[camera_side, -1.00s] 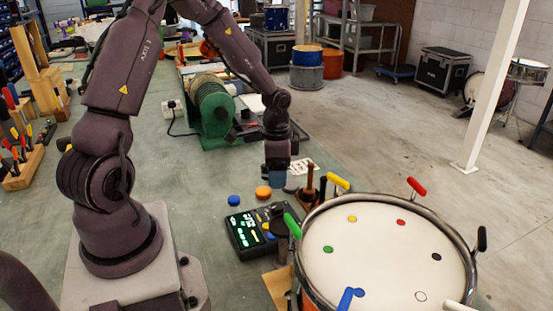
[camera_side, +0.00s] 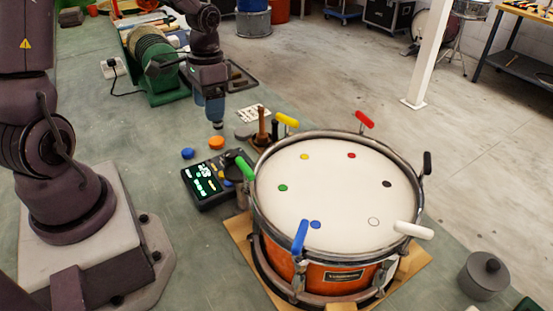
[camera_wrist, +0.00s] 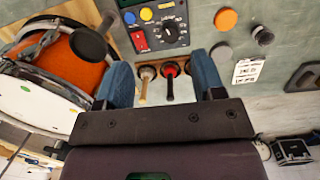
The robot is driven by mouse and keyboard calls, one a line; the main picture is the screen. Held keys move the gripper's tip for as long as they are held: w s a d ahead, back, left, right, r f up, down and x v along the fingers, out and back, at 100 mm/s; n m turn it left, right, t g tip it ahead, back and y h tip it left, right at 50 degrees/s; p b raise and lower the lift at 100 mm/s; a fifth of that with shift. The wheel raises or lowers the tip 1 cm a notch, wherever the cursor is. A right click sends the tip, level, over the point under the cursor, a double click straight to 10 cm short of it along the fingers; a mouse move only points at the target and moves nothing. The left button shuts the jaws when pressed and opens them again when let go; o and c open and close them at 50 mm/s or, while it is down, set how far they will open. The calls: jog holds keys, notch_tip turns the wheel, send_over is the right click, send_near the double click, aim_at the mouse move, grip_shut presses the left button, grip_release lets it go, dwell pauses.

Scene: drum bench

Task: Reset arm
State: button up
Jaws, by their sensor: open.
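My gripper (camera_side: 215,112) hangs above the bench behind the drum in the side view, pointing down, with blue fingers. In the wrist view my gripper (camera_wrist: 165,88) shows its two blue fingers spread apart with nothing held between them.
A black tuner box (camera_side: 205,180) with lit green digits sits left of the drum. Blue (camera_side: 188,153) and orange (camera_side: 216,142) discs lie behind it. A green machine (camera_side: 155,65) stands at the back left. A grey lidded pot (camera_side: 485,275) is at front right.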

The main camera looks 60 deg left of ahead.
jog(key=s+d+r+t, duration=0.3)
jog(key=d+r, duration=0.3)
jog(key=r, duration=0.2)
jog(key=s+d+r+t, duration=0.3)
jog(key=s+d+r, duration=0.3)
jog(key=r, duration=0.2)
jog(key=shift+d+r+t, duration=0.2)
jog(key=shift+d+t, duration=0.1)
jog(key=shift+d, duration=0.05)
